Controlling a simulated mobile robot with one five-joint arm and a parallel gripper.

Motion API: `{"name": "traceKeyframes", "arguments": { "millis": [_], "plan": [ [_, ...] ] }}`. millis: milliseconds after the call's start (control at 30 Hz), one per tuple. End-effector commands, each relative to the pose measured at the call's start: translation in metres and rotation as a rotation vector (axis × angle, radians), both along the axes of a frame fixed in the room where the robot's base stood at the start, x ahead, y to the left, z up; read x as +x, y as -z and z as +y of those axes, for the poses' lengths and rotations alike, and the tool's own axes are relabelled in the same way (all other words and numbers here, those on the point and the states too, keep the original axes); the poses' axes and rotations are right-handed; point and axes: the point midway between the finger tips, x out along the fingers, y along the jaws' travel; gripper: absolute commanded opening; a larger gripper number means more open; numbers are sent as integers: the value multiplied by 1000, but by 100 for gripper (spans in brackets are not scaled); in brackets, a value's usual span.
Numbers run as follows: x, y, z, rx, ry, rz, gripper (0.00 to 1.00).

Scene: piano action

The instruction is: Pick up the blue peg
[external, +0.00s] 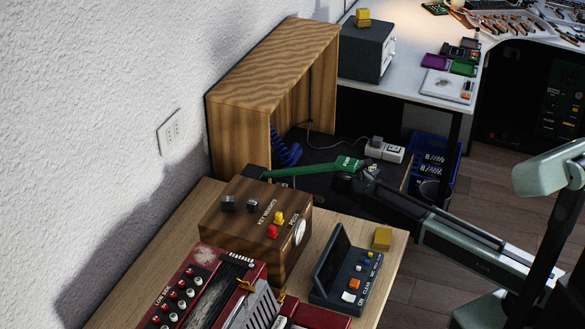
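A wooden box (256,222) marked KEY WEIGHTS and PEGS stands on the wooden bench. A yellow peg (279,217) and a red peg (272,231) stand upright beside its PEGS label. I cannot make out a blue peg among them. My arm reaches in from the right. The slim green part (315,168) at its far end points left, above and behind the box; I cannot tell whether it is my gripper's finger. Its tip is near the box's back edge, and no held object is visible. The view does not show the finger gap.
Two dark grey weights (240,204) sit on the box. A dark control panel (345,275) and a yellow block (382,238) are to its right, a red device (215,285) in front. A wooden cabinet (270,85) stands behind. A blue crate (435,160) is on the floor.

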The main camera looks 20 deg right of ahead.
Motion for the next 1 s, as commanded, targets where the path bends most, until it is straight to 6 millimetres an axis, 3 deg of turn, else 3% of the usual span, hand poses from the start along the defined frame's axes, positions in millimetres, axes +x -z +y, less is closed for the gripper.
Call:
{"name": "traceKeyframes", "arguments": {
  "millis": [33,100,200,300,500,800,1000],
  "plan": [
    [-2,13,25,-32,-43,39,40],
    [-8,21,55,-81,-99,98,40],
    [-16,30,93,-147,-171,171,40],
    [-24,33,115,-191,-215,221,40],
    [-28,34,116,-194,-223,246,40],
    [-4,51,89,-191,-219,243,40],
    [1,51,82,-192,-222,243,40]
  ]
}}
